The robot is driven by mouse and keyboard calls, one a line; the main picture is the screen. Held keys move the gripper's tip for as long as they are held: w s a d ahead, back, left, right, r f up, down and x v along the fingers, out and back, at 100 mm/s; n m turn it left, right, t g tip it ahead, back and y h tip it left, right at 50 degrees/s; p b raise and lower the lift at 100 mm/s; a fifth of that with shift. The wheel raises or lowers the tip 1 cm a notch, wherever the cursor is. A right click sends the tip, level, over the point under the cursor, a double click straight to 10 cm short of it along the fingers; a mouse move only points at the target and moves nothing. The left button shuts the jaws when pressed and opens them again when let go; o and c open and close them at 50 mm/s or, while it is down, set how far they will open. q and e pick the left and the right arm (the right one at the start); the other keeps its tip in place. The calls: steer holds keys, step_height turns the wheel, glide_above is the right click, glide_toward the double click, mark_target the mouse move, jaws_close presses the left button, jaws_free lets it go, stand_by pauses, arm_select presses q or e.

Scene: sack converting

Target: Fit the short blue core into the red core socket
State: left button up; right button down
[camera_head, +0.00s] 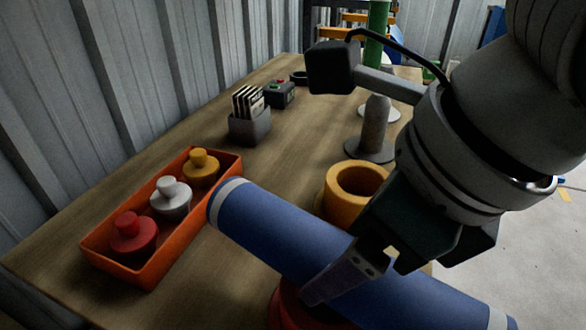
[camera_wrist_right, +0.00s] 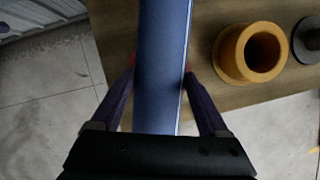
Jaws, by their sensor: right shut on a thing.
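The blue core (camera_head: 265,232), a tube with pale grey end bands, lies roughly level across the front of the head view. My right gripper (camera_head: 335,282) is shut on it near its middle. In the right wrist view the core (camera_wrist_right: 162,60) runs between the two fingers of the gripper (camera_wrist_right: 159,80). The red socket (camera_head: 285,312) is at the bottom of the head view, below the core, mostly hidden by it and cut off by the frame. I cannot tell whether they touch. My left gripper is not in view.
A yellow socket (camera_head: 334,190) stands behind the core. An orange tray (camera_head: 150,278) with red, white and yellow knobbed plugs is at left. A grey post on a round base (camera_head: 372,148), a card holder (camera_head: 250,128) and a button box (camera_head: 280,95) stand farther back.

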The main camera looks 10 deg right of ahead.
steer(key=shift+f+b, duration=0.35)
steer(key=shift+b, duration=0.1)
steer(key=shift+c, duration=1.7)
jaws_free()
steer(key=o, duration=0.3)
steer(key=shift+o, duration=0.2)
steer(key=shift+r+p, duration=0.3)
steer(key=p+v, duration=0.2)
steer(key=v, duration=0.9)
steer(key=shift+w, duration=0.15)
steer(key=shift+s+d+r, duration=0.15)
steer(key=shift+s+r, duration=0.1)
steer(key=shift+r, duration=0.35)
